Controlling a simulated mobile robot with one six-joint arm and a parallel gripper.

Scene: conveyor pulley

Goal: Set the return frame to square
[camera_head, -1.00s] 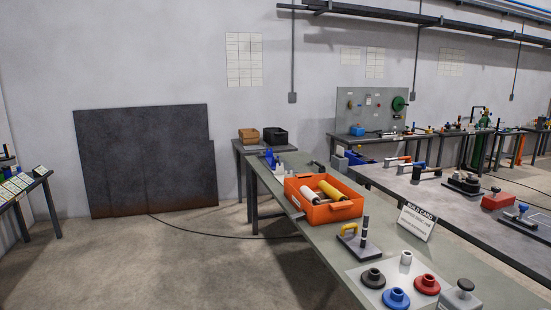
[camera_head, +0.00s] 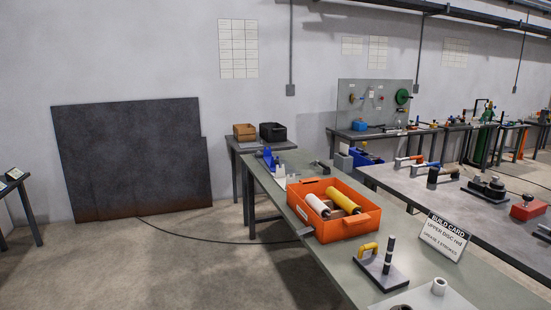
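My gripper is not in view. I cannot tell for sure which thing is the return frame. On the grey table at the right (camera_head: 425,208), a fixture with orange, blue and black handled parts (camera_head: 418,161) stands near the far edge. It is too small to judge whether anything on it is square. On the green-grey table (camera_head: 370,283) in front, an orange bin (camera_head: 345,228) holds a white roller (camera_head: 317,205) and a yellow roller (camera_head: 342,200).
A build card (camera_head: 443,237) stands right of a dark plate with a yellow handle and a banded post (camera_head: 387,256). Dark panels (camera_head: 135,160) lean on the back wall. The floor at left (camera_head: 190,260) is clear apart from a cable. A red box (camera_head: 528,208) sits at right.

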